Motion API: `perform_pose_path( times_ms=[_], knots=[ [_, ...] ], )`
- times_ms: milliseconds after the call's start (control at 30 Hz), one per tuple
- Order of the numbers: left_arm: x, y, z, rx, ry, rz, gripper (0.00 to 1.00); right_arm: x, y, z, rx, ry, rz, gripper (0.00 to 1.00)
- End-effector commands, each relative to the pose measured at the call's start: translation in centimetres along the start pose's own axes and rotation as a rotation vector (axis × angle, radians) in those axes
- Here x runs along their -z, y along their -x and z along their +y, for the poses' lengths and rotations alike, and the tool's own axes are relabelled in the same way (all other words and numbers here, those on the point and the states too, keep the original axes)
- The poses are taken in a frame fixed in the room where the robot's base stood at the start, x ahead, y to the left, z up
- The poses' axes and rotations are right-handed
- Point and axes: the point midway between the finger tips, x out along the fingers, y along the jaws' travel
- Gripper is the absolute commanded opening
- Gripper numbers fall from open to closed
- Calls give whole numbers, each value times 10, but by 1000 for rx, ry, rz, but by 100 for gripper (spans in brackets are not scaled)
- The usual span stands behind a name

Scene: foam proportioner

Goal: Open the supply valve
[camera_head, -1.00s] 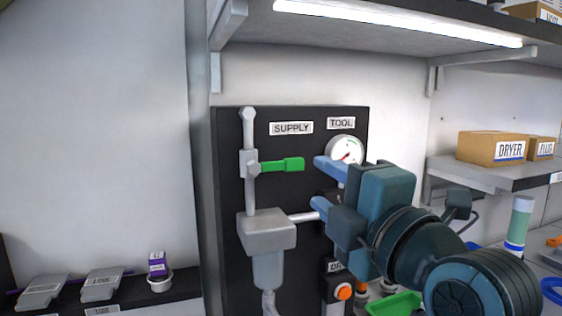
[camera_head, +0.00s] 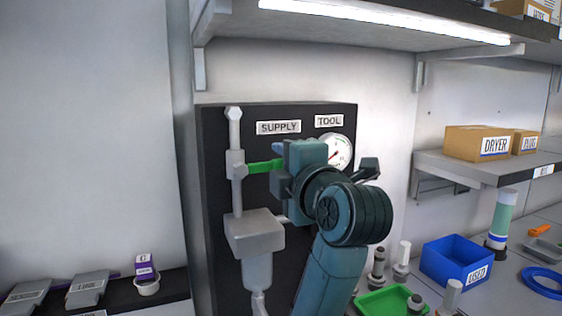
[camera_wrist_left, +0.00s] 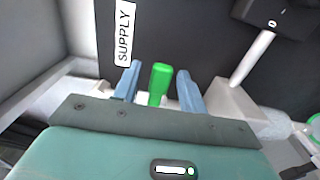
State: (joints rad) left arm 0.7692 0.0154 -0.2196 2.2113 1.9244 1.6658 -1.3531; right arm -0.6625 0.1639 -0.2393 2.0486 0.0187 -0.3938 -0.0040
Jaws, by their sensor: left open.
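The supply valve's green handle (camera_head: 262,167) points sideways to the right, crosswise to the upright grey pipe (camera_head: 235,200), under the SUPPLY label (camera_head: 279,127). My left gripper (camera_head: 278,163) is at the handle's outer end and hides part of it in the head view. In the left wrist view, the open blue fingers of my left gripper (camera_wrist_left: 159,78) stand on either side of the green handle (camera_wrist_left: 159,84), with a visible gap on both sides. My right gripper is not in view.
A pressure gauge (camera_head: 338,152) sits right of the gripper on the black panel (camera_head: 215,135), partly covered by it. A grey filter unit (camera_head: 254,236) is below the handle. A blue bin (camera_head: 457,260) and green tray (camera_head: 388,302) are at the lower right.

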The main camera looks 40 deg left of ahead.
Motion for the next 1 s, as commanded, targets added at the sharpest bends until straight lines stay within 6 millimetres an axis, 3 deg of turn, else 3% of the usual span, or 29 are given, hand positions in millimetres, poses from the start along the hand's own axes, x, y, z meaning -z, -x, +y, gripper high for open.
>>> perform_pose_path(
  times_ms=[400, 900, 1000],
  knots=[
    [0, -8, 0, 0, 1, 0, 41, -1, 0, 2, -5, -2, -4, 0],
    [0, -8, 0, 1, 1, -1, 0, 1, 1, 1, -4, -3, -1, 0],
    [0, -8, 0, 1, 1, -1, 0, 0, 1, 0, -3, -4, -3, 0]
  ],
)
